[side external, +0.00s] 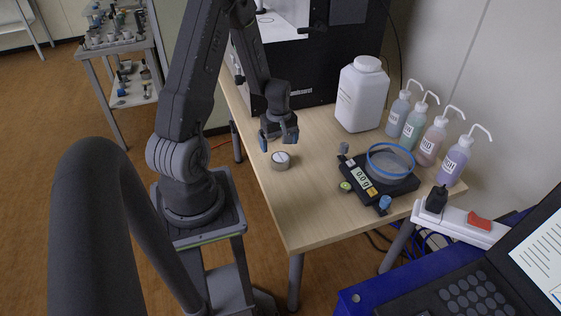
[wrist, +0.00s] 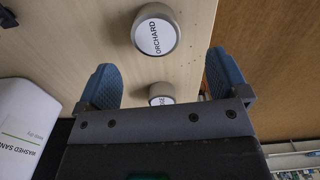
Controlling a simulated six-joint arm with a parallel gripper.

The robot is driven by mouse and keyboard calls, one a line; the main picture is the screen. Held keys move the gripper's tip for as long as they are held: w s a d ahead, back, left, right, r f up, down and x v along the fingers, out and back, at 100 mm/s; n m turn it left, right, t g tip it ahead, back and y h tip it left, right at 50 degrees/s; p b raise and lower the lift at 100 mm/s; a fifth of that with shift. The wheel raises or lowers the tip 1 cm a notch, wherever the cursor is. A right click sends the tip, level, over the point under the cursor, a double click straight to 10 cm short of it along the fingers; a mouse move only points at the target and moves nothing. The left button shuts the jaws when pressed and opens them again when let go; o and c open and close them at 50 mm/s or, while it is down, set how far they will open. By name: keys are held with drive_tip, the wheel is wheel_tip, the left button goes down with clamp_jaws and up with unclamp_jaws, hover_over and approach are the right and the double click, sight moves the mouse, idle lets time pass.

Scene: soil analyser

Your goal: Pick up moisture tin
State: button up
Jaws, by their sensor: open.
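A round grey tin with a white lid label reading ORCHARD (wrist: 155,32) stands on the wooden table in the wrist view, beyond my fingertips. A second tin (wrist: 161,92), its label partly cut off, shows between my fingers, partly hidden by the gripper body. In the side view one tin (side external: 281,161) stands on the table just in front of my gripper (side external: 278,145); the other is not seen there. My gripper points down, open and empty, and its blue fingers also show in the wrist view (wrist: 162,60). I see no contact with either tin.
A white bottle (side external: 361,95) stands behind, right of my gripper; its WASHED SAND label shows in the wrist view. A black scale (side external: 381,186) with a blue-rimmed dish and several wash bottles (side external: 429,140) are at right. The table's left edge (side external: 262,181) is close.

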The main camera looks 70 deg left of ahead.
sight(281, 157)
drive_tip(key=shift+w+f, duration=0.15)
drive_tip(key=shift+f, duration=1.8)
drive_tip(key=shift+w+f, duration=0.15)
drive_tip(key=shift+f, duration=1.75)
drive_tip(key=shift+c, duration=0.2)
drive_tip(key=c, duration=1)
drive_tip(key=shift+r, duration=0.15)
